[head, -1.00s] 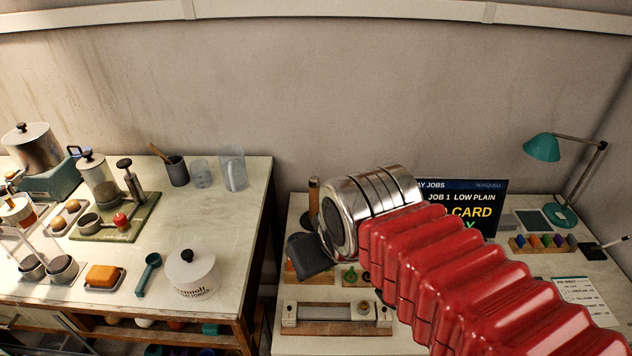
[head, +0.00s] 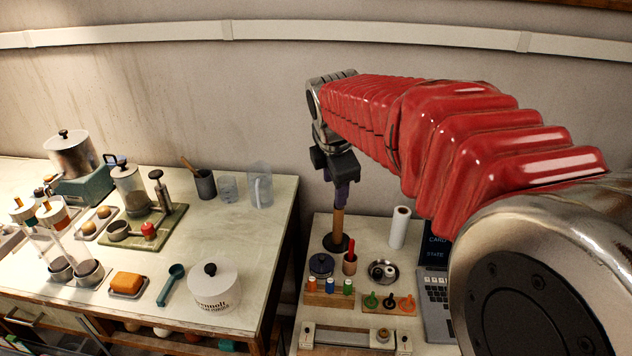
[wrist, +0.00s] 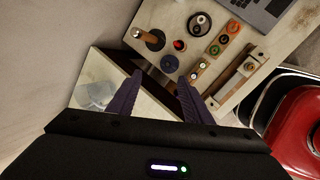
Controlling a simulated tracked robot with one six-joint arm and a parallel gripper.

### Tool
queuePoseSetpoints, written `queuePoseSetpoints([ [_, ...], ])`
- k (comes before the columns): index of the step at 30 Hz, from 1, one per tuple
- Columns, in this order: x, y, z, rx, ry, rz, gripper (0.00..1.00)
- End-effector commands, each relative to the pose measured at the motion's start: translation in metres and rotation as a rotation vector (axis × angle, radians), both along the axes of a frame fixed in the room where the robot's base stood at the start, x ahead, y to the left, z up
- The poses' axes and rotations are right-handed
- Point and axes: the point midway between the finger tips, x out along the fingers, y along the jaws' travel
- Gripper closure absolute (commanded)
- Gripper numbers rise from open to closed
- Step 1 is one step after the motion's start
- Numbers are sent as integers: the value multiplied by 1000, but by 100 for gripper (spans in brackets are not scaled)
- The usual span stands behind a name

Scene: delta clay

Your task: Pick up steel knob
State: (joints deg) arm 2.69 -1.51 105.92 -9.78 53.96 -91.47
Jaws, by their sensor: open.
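I cannot tell for certain which piece is the steel knob. A small pale metal knob (head: 383,335) stands at the right end of the wooden bar rack on the right bench, and pale round pieces (head: 383,271) lie in a metal dish (head: 396,279). In the wrist view, the bar rack (wrist: 229,89) and the dish (wrist: 207,29) lie beyond the fingers. My gripper (head: 341,203) points down, above or in front of a wooden post on the bench. In the wrist view my gripper (wrist: 158,90) has its purple fingers apart with nothing between them.
The wooden post (head: 338,225) stands on a dark base. A gap separates this bench from the left bench (head: 235,235).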

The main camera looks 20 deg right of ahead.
Motion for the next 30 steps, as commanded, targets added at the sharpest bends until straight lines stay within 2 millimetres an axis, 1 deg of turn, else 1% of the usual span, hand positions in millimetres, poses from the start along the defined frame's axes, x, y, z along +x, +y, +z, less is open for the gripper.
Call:
queuePoseSetpoints([
  [1, 14, -4, -5, -33, 21, 64, 54],
  [9, 77, -27, -29, -214, 127, 439, 54],
  [12, 98, -34, -40, -272, 166, 571, 54],
  [15, 113, -40, -49, -320, 197, 676, 54],
  [20, 126, -46, -56, -357, 224, 766, 54],
  [30, 126, -47, -57, -362, 227, 775, 54],
])
